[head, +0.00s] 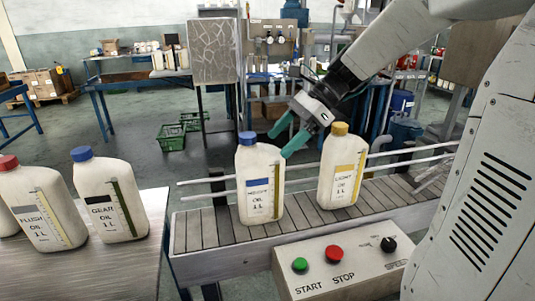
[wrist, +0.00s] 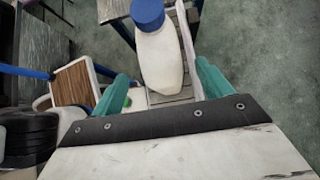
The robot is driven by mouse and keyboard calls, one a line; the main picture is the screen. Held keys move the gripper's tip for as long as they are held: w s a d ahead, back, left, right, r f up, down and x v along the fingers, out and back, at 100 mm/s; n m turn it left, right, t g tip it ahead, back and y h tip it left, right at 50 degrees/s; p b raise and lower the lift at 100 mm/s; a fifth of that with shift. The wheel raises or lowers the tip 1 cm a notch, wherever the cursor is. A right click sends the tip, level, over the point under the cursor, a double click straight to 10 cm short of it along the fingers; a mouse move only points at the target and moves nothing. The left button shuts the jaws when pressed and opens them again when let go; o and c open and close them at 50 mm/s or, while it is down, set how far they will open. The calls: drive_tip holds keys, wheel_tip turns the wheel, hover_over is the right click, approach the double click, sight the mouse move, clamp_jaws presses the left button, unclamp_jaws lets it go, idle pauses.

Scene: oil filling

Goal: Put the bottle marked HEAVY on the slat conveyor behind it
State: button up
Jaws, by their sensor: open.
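The white bottle with a blue cap (head: 261,180), whose small label seems to read HEAVY, stands upright on the slat conveyor (head: 215,233), near its left end. My gripper (head: 288,136) is open and empty, with its teal fingers pointing down and left at the upper right of this bottle, apart from it as far as I can tell. In the wrist view the blue-capped bottle (wrist: 160,62) shows beyond and between the two open fingers, over the slats.
A yellow-capped LIGHT bottle (head: 342,170) stands close on the right on the conveyor. Rails (head: 205,181) run along its back. A START/STOP control box (head: 340,266) is in front. GEAR (head: 108,200) and FLUSH (head: 38,208) bottles stand on the left table (head: 110,270).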

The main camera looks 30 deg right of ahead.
drive_tip(key=s+a+f+n+h, duration=0.1)
drive_tip(key=s+n+h, duration=0.3)
drive_tip(key=s+n, duration=0.6)
drive_tip(key=s+a+f+n+h, duration=0.1)
drive_tip(key=s+f+n+h, duration=0.2)
drive_tip(key=s+n, duration=0.7)
drive_tip(key=shift+s+a+f+h, duration=0.3)
drive_tip(key=shift+s+h, duration=0.6)
drive_tip(key=shift+s, duration=0.05)
drive_tip(key=shift+c, duration=0.4)
